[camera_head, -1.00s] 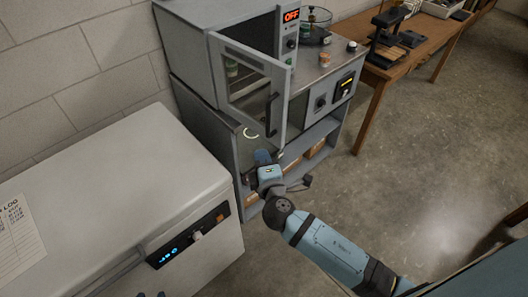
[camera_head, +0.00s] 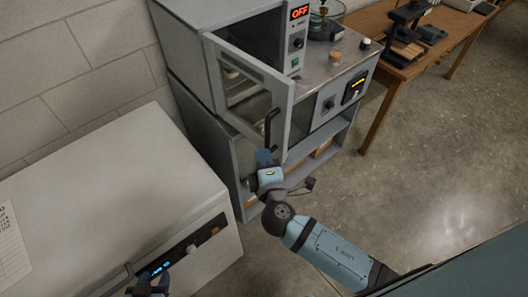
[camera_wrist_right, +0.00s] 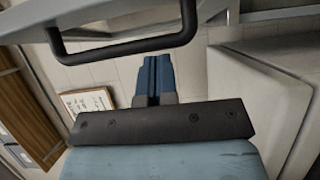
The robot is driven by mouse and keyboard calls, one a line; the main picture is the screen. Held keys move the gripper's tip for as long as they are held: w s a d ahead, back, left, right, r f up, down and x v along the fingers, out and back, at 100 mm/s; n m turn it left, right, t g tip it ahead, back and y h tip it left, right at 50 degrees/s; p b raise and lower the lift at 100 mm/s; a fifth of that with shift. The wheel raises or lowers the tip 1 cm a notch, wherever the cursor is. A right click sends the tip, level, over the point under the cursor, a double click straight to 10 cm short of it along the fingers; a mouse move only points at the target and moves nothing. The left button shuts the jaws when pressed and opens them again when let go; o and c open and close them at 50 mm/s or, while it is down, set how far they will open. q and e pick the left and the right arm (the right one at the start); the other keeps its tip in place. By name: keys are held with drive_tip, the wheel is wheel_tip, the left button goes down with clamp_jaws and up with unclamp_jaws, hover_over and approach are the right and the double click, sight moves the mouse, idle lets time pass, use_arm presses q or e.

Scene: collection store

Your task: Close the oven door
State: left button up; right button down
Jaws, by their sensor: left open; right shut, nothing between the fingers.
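The grey oven (camera_head: 182,55) stands against the wall, and its framed glass door (camera_head: 287,110) is swung open toward me. The black door handle (camera_head: 269,125) is on the door near its free edge. My right gripper (camera_head: 264,156) is shut and empty, just below the handle in the head view. In the right wrist view its blue fingers (camera_wrist_right: 155,76) point toward the handle bar (camera_wrist_right: 125,46), with no clear contact. My left gripper (camera_head: 148,287) is open at the bottom edge, in front of the white cabinet, far from the oven.
The white cabinet (camera_head: 110,190) with a blue-lit display fills the lower left. A grey stand with an open shelf (camera_head: 310,160) is under the oven. A wooden table (camera_head: 440,50) stands at the right. The floor (camera_head: 430,160) between is clear.

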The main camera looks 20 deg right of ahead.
use_arm(q)
drive_tip(key=shift+w+d+r, duration=0.1)
drive_tip(key=shift+w+d, duration=0.2)
use_arm(e)
drive_tip(key=shift+d, duration=0.2)
